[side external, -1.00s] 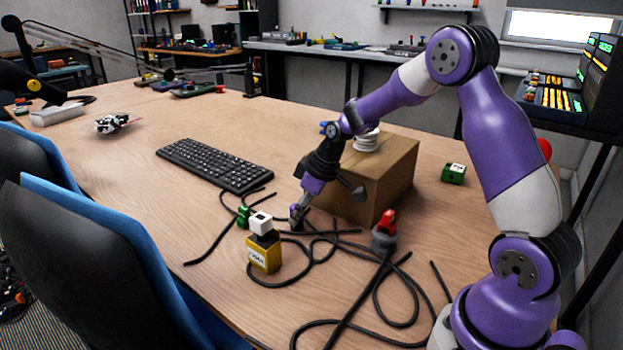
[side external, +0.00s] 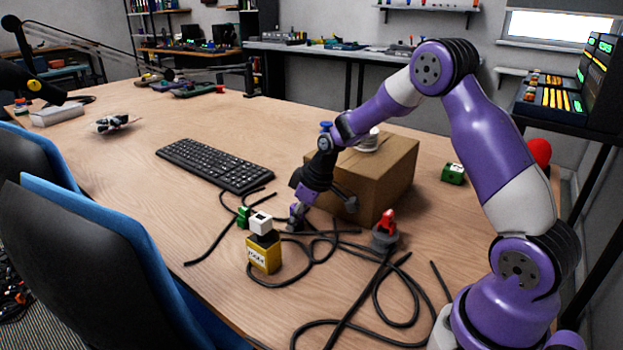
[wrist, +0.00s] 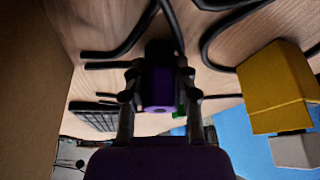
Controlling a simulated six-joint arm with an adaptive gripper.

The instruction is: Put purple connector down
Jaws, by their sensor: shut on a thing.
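My gripper (side external: 298,212) is shut on the purple connector, just above or at the tabletop in front of the cardboard box. In the wrist view the purple connector (wrist: 160,86) sits between the two fingers, with a dark cable end beyond it. In the side view the connector is small and mostly hidden by the fingers, so I cannot tell whether it touches the table. Black cables (side external: 320,248) lie tangled on the table around it.
The cardboard box (side external: 385,180) stands close behind my gripper. A yellow block (side external: 264,254) with a white connector (side external: 260,223) on top, a green connector (side external: 243,217) and a red connector (side external: 387,222) on a grey base are nearby. A keyboard (side external: 215,165) lies behind left.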

